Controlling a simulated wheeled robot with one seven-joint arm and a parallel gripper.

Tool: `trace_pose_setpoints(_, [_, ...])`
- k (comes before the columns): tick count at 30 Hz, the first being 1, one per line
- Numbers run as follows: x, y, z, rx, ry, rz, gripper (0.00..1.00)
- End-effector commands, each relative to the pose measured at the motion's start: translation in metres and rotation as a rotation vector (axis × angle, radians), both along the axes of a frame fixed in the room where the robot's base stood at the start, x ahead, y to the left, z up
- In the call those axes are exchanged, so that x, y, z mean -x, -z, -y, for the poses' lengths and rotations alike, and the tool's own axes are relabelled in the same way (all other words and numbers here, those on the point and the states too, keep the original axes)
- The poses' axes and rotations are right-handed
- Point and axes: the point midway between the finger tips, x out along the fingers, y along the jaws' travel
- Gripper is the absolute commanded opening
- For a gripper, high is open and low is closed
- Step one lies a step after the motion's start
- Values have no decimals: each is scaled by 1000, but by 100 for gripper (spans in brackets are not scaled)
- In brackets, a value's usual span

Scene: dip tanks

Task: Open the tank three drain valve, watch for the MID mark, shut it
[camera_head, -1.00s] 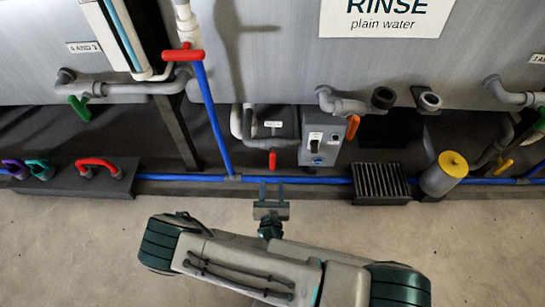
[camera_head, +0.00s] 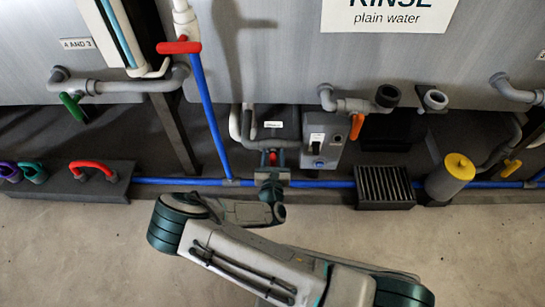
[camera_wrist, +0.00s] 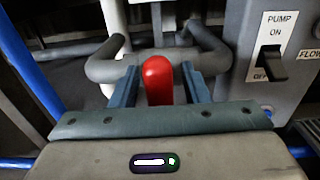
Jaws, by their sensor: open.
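A short red valve handle (camera_head: 272,157) hangs from a grey pipe below the RINSE tank (camera_head: 250,60). In the wrist view the red handle (camera_wrist: 158,80) points toward me from the grey pipe (camera_wrist: 110,70). My gripper (camera_head: 271,165) is open, with one blue-grey finger on each side of this handle. In the wrist view the fingers of my gripper (camera_wrist: 161,88) show gaps to the handle. A small white label (camera_head: 273,124) above the handle is too small to read, so I cannot tell the valve's tank number. No MID mark is readable.
A grey pump box (camera_head: 322,140) with a PUMP switch (camera_wrist: 269,63) stands close on the right. Other handles are green (camera_head: 72,105), red (camera_head: 178,47) and orange (camera_head: 356,126). A blue pipe (camera_head: 330,184) runs low along the floor. A grate (camera_head: 385,187) and yellow-topped cylinder (camera_head: 448,180) stand right.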

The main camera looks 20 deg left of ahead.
Motion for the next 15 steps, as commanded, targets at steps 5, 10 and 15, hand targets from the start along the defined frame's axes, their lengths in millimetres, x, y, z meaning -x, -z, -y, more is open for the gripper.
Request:
trace_pose_setpoints(5, [0,0,0,-1,0,0,17])
trace_pose_setpoints(10, [0,0,0,-1,0,0,0])
trace_pose_setpoints(15, [1,-1,0,13,0,3,0])
